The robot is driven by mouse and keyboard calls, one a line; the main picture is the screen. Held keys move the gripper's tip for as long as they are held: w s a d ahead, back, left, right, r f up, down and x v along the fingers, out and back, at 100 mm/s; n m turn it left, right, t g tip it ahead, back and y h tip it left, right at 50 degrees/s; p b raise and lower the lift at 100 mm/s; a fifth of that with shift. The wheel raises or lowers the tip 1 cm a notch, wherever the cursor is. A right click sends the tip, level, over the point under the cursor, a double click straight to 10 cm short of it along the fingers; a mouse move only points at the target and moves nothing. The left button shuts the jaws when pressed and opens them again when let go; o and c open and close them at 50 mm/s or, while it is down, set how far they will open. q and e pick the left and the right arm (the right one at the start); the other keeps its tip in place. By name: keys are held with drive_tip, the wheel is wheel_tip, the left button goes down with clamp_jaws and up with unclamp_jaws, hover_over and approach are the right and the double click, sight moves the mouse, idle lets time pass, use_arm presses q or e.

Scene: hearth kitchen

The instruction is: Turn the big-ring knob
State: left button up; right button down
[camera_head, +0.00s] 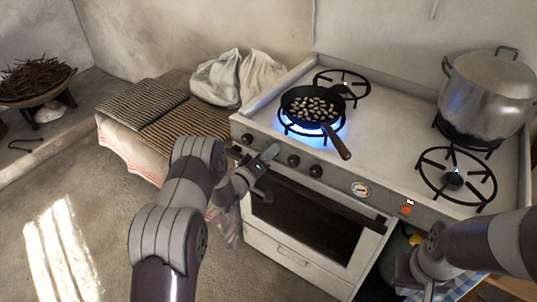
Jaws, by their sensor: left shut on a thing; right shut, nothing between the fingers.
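A white stove (395,125) has a row of dark knobs along its front panel. One knob (247,139) shows left of my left gripper, and two more, a knob (294,160) and a knob (316,171), show to its right. My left gripper (269,154) is at the panel, shut on a knob between these, mostly hidden by the fingers. I cannot read which ring it serves. Blue flame (288,124) burns under a black pan (297,93) of pale beans or nuts on the front left ring. My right gripper (420,272) is shut and empty, low at the right.
A large lidded steel pot (485,95) stands on the back right ring. The front right ring (455,180) is bare and unlit. The pan's wooden handle (338,143) points toward the front edge. The oven door handle (325,207) runs below the knobs. Striped cloths (170,125) lie left.

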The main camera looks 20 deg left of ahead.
use_arm(q)
drive_tip(key=o, duration=1.1)
drive_tip(key=shift+c, duration=0.2)
drive_tip(key=v, duration=1.2)
drive_tip(key=shift+s, duration=0.35)
drive_tip(key=shift+a, duration=0.15)
